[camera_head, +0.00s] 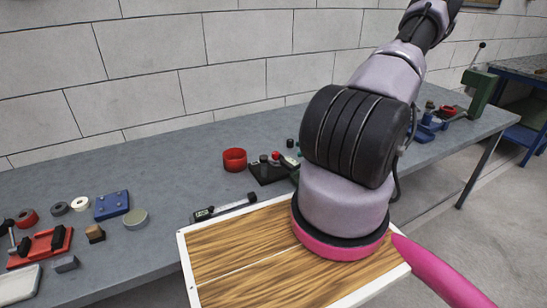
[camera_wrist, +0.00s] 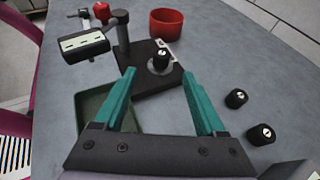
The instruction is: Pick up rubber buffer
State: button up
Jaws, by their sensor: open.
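Another buffer (camera_wrist: 236,99) and a third buffer (camera_wrist: 261,134) are on the grey bench at right, outside my right finger. In the head view my arm hides the gripper; a small black cylinder (camera_head: 290,143) shows behind the stand (camera_head: 270,171).
A red bowl (camera_head: 234,160) stands beside the gauge stand. The gauge display (camera_wrist: 84,45) sticks out at left, close to my left finger. A green tray (camera_wrist: 92,108) lies below that finger. A digital caliper (camera_head: 225,208) lies near the wooden-topped board (camera_head: 240,245). A red vise (camera_head: 40,245) is at far left.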

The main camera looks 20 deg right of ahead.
jog(key=x, duration=0.8)
jog(key=shift+w+a+f, duration=0.2)
jog(key=shift+w+f, duration=0.05)
jog(key=shift+f, duration=0.05)
grip_shut()
